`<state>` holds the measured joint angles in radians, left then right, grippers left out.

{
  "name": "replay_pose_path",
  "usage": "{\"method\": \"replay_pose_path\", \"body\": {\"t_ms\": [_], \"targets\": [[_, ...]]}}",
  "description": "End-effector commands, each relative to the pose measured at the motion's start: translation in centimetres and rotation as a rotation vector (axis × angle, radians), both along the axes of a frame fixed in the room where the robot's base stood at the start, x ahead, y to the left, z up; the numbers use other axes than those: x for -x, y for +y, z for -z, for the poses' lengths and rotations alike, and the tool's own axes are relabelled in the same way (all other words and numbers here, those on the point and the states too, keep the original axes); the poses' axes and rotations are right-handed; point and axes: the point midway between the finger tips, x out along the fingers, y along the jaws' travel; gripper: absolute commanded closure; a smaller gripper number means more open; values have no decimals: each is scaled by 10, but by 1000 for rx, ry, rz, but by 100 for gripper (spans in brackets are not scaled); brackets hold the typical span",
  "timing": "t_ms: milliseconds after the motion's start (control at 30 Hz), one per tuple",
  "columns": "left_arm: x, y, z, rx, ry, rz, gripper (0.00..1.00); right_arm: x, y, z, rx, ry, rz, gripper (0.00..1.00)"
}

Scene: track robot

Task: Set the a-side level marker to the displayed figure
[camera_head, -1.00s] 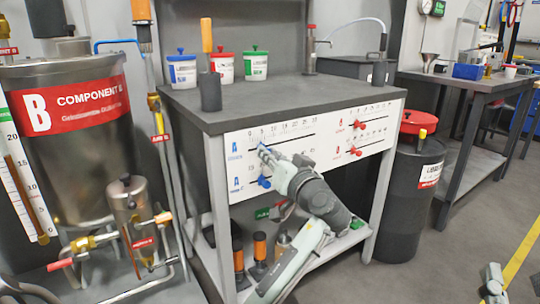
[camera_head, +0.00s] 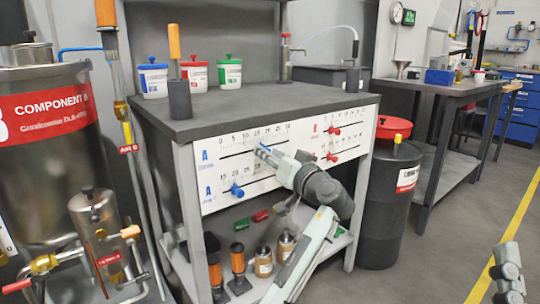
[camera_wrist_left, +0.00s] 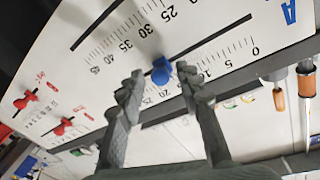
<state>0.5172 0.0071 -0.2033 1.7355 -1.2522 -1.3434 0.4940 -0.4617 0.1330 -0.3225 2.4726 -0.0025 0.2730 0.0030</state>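The blue knob of the upper a-side scale sits on its slot in the wrist view (camera_wrist_left: 161,70), somewhere around the 15 to 20 marks; the exact value is hard to read. My left gripper (camera_wrist_left: 159,77) has its fingers spread on either side of the knob, with gaps visible. In the head view my left gripper (camera_head: 264,151) is at the upper slot and mostly covers that knob. A second blue knob (camera_head: 237,190) is on the lower a-side scale, left of the gripper. My right gripper (camera_head: 508,280) shows only partly at the bottom right edge.
Red b-side knobs (camera_head: 333,131) sit on the panel's right. The panel fronts a dark-topped bench (camera_head: 240,115) bearing lidded pots (camera_head: 153,78). A steel tank (camera_head: 45,150) stands left, a dark drum (camera_head: 390,215) right. Open floor lies at the lower right.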

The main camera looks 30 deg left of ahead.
Motion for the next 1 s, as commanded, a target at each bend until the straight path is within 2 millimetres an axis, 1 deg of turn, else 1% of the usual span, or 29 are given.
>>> {"method": "replay_pose_path", "body": {"t_ms": [233,333,700,833,1000], "targets": [[0,0,0,0,0,-1,63,0,0,0,0,1,-1,60],[3,-5,0,0,0,1,63,0,0,1,-1,2,-1,60],[32,-53,1,2,1,2,63,0,0,0,0,1,-1,60],[38,-62,0,1,1,1,63,0,0,0,0,1,-1,60],[40,-64,0,1,0,0,63,0,0,0,0,1,-1,60]]}}
